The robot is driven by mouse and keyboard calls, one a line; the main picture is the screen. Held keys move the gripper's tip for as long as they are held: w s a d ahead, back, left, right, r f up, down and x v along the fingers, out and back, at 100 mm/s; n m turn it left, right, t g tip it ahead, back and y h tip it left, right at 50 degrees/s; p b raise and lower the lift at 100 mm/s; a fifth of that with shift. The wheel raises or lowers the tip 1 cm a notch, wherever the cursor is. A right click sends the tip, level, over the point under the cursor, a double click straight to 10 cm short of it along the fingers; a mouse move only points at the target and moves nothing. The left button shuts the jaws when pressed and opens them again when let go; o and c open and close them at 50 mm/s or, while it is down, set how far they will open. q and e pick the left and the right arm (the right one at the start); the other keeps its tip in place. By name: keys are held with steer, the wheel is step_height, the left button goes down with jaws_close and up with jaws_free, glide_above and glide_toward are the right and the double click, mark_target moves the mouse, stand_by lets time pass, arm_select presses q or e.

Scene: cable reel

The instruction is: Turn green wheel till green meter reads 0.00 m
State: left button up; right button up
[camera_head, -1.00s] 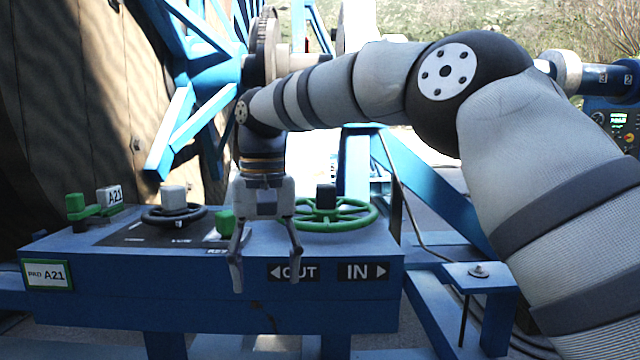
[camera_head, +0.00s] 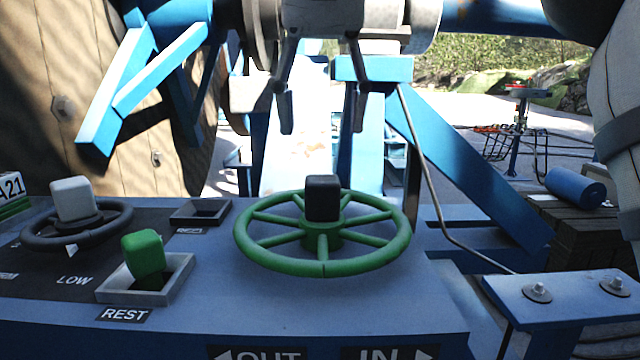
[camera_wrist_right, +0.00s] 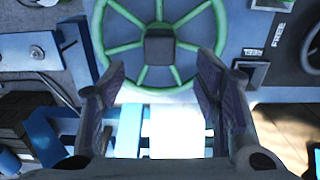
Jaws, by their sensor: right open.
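The green wheel (camera_head: 372,256) lies flat on top of the blue control box (camera_head: 210,325), with several spokes and a black block-shaped knob (camera_head: 322,198) standing on it. My right gripper (camera_head: 320,112) hangs above and behind the wheel in the head view, open and empty, its fingers pointing down and apart from the wheel. In the right wrist view the two fingers (camera_wrist_right: 158,88) are spread, with the green wheel (camera_wrist_right: 122,47) and its black knob (camera_wrist_right: 159,46) beyond and between them. The green meter's reading cannot be made out. My left gripper is not in view.
A green lever (camera_head: 144,252) sits in a slot labelled REST. A black wheel (camera_head: 115,222) with a pale knob (camera_head: 72,199) is at the left. Blue frame beams (camera_head: 470,175) stand behind. A blue bracket with bolts (camera_head: 560,308) is at the right.

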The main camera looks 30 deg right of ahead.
mark_target(322, 178)
step_height(322, 178, down, 10)
steer(key=shift+w+d+r, duration=0.1)
steer(key=shift+r, duration=0.1)
steer(key=shift+c, duration=0.3)
jaws_close()
